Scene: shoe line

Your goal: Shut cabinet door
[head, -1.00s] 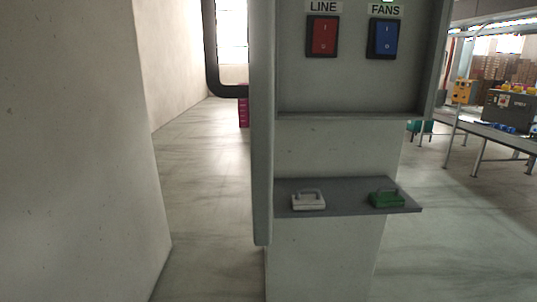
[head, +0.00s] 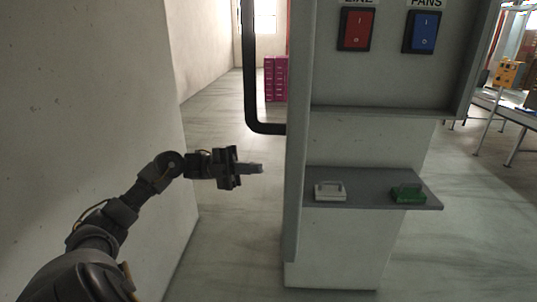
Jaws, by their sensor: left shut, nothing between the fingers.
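The grey cabinet (head: 385,111) stands open at right centre in the head view, with a red switch (head: 359,29) and a blue switch (head: 425,32) inside. Its door (head: 297,120) stands swung out at the cabinet's left side, seen almost edge-on. My left gripper (head: 261,169) is shut and empty. It points right, just left of the door's lower part in the picture; a small gap shows between them. My right gripper is not in view.
A grey shelf (head: 372,184) below the cabinet bears a white padlock-like block (head: 330,191) and a green one (head: 408,194). A concrete wall (head: 85,110) stands close on the left. Magenta crates (head: 276,79) stand behind. Floor between wall and cabinet is clear.

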